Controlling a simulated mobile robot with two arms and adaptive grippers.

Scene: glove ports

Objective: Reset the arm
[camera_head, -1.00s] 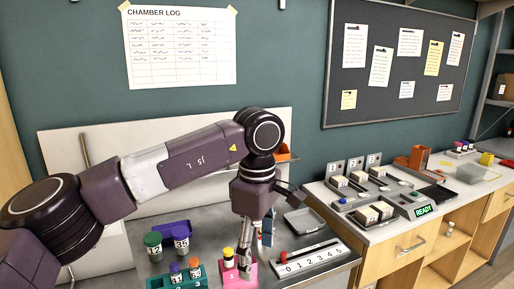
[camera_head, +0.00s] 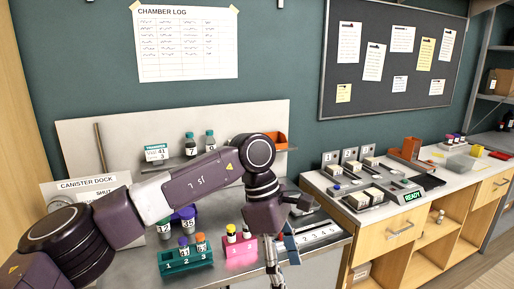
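My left arm (camera_head: 190,185) comes in from the left and reaches over the steel worktop. Its wrist hangs down at the middle. The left gripper (camera_head: 272,262) points down just right of a pink rack (camera_head: 241,250) that holds vials with yellow and dark caps. The fingers are seen edge-on and small, so I cannot tell whether they are open or shut. My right gripper is not in view.
A teal numbered rack (camera_head: 186,262) with vials stands left of the pink rack. Bottles (camera_head: 190,145) and an orange bin (camera_head: 273,140) sit on the back shelf. A numbered strip (camera_head: 320,233) lies right of the gripper. A side counter (camera_head: 345,212) holds trays and a READY sign.

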